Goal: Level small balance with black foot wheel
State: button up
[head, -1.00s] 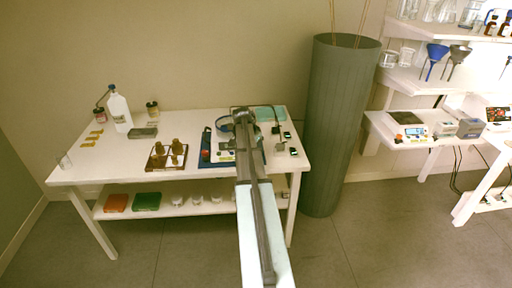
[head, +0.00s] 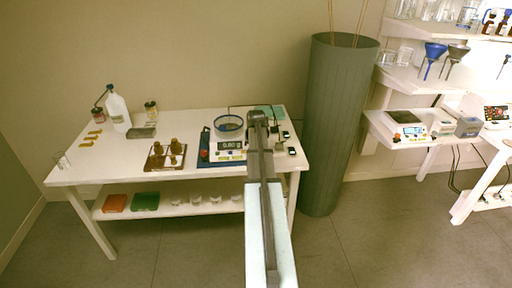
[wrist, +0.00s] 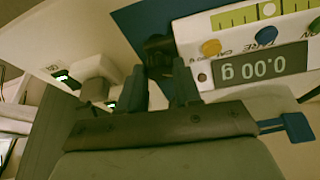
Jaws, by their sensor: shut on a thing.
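The small balance (head: 229,151) stands on a blue mat on the left table, with a blue-rimmed bowl (head: 229,125) on top. In the wrist view the balance's white front (wrist: 285,85) shows a display reading 0.00 g and a yellow-green level strip (wrist: 235,18) with a pale round bubble (wrist: 268,9). The black foot wheel (wrist: 157,48) is at the balance's side corner, partly hidden by my fingers. My gripper (wrist: 161,85) is shut on this wheel. In the head view my arm covers the balance's right side, hiding the wheel and fingertips.
A brass weight set (head: 166,155) stands left of the balance. Small dark-screened devices (head: 291,151) lie to the right, close to my gripper. A tall grey-green bin (head: 338,120) stands beside the table. A second balance (head: 406,125) is on the right shelf.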

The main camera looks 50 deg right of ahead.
jog(key=shift+n, duration=0.3)
jog(key=o, duration=0.8)
jog(key=shift+r, duration=0.15)
jog(key=v, duration=1.3)
jog(key=shift+s+r, duration=0.2)
